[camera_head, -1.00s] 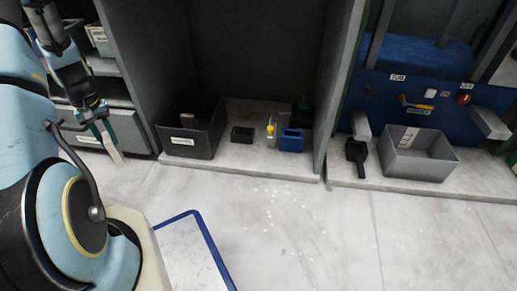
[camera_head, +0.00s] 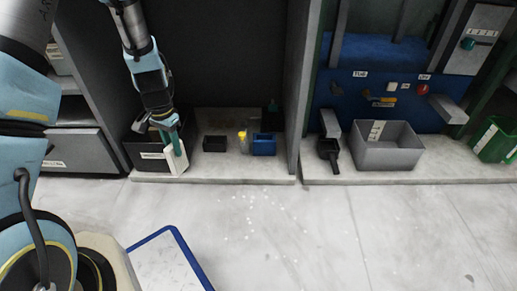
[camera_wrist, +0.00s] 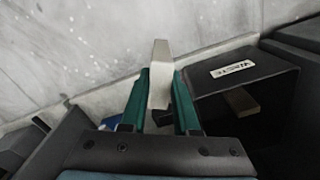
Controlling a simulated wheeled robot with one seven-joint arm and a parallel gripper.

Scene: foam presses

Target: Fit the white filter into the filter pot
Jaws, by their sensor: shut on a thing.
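My gripper (camera_head: 172,135) is shut on the white filter (camera_head: 177,158), a pale flat block. It hangs upright in front of the dark waste box at the left of the bay. In the wrist view the filter (camera_wrist: 160,75) sticks out between the green fingers (camera_wrist: 160,95). I cannot tell for sure which thing is the filter pot. A black vessel with a handle (camera_head: 329,152) stands at the right bay's edge, and a small dark open box (camera_head: 215,144) stands in the middle bay. Both are apart from my gripper.
The waste box (camera_wrist: 232,93) holds a brownish block (camera_wrist: 242,101). A yellow-topped item (camera_head: 243,142) and a blue block (camera_head: 263,145) stand right of the small dark box. A grey bin (camera_head: 387,155) stands under the blue press. A grey partition divides the bays.

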